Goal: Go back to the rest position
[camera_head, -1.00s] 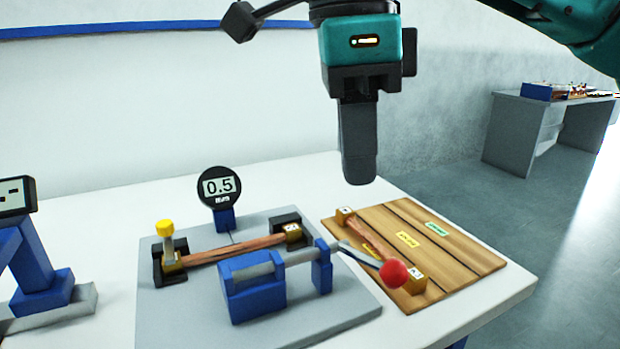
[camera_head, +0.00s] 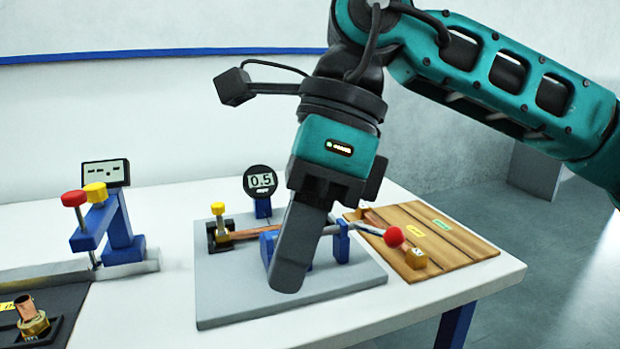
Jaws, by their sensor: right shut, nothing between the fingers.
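My right gripper (camera_head: 288,285) hangs in front of the grey plate fixture in the head view. Its fingers are together with nothing between them, tips pointing down. It hides part of the blue lever block (camera_head: 342,243) and of the copper braid (camera_head: 244,234). The grey base plate (camera_head: 225,300) lies on the white table (camera_head: 440,285). A round gauge (camera_head: 261,181) reading 0.5 stands at its back. A lever with a red ball (camera_head: 394,237) reaches right over the wooden board (camera_head: 462,247). My left gripper is not in view.
A blue stand (camera_head: 120,227) with a display, red knob and yellow knob is at left. A black tray (camera_head: 60,330) holding a copper and brass fitting (camera_head: 29,312) sits front left. The table's front middle is clear.

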